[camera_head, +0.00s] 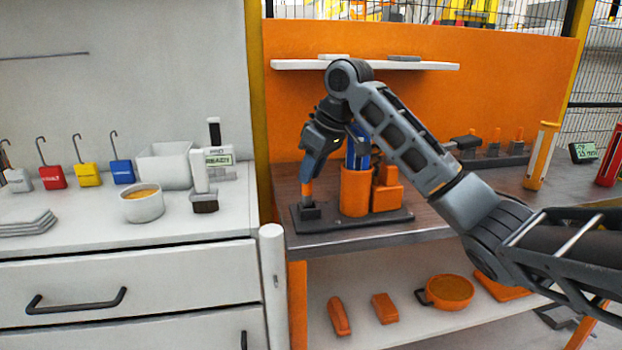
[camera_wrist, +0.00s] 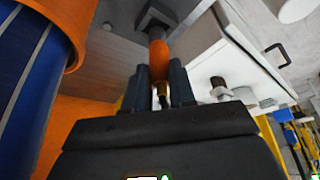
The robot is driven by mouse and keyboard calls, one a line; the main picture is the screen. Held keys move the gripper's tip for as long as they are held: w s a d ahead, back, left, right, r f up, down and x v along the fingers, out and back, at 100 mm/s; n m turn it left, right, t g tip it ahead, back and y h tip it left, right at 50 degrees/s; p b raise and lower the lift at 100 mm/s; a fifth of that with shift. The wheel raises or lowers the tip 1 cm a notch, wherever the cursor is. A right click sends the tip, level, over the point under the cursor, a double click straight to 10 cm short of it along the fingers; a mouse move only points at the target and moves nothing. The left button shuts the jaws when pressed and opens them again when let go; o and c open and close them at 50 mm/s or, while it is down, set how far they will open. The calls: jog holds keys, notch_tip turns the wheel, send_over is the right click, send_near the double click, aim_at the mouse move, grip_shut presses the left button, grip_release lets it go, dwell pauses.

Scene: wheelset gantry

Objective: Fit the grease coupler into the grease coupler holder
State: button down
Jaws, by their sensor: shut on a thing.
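The grease coupler (camera_head: 306,190) is a short orange cylinder, held upright below my gripper (camera_head: 308,176) in the head view. In the wrist view the orange grease coupler (camera_wrist: 158,54), with a brass-coloured end, lies between the two dark fingers of my gripper (camera_wrist: 160,80), which is shut on it. The grease coupler holder appears to be the small dark block (camera_head: 310,211) at the left end of a dark base plate; it also shows in the wrist view (camera_wrist: 152,20). The coupler's far end meets or overlaps this block in both views; I cannot tell how deep it sits.
An orange cup with a blue cylinder (camera_head: 355,190) stands close right of my gripper, beside an orange block (camera_head: 387,193) on the same base plate (camera_head: 375,221). A white cabinet (camera_head: 130,275) with a bowl (camera_head: 142,204) is at left. A white shelf (camera_head: 365,65) hangs behind.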

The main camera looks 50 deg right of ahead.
jog(key=shift+s+f, duration=0.2)
jog(key=shift+f, duration=1)
jog(key=c, duration=1.4)
grip_release()
jog(key=shift+o, duration=1)
jog(key=shift+w+f, duration=0.15)
jog(key=shift+f, duration=0.1)
jog(key=shift+o, duration=1.3)
jog(key=shift+r, duration=0.4)
jog(key=shift+r, duration=0.1)
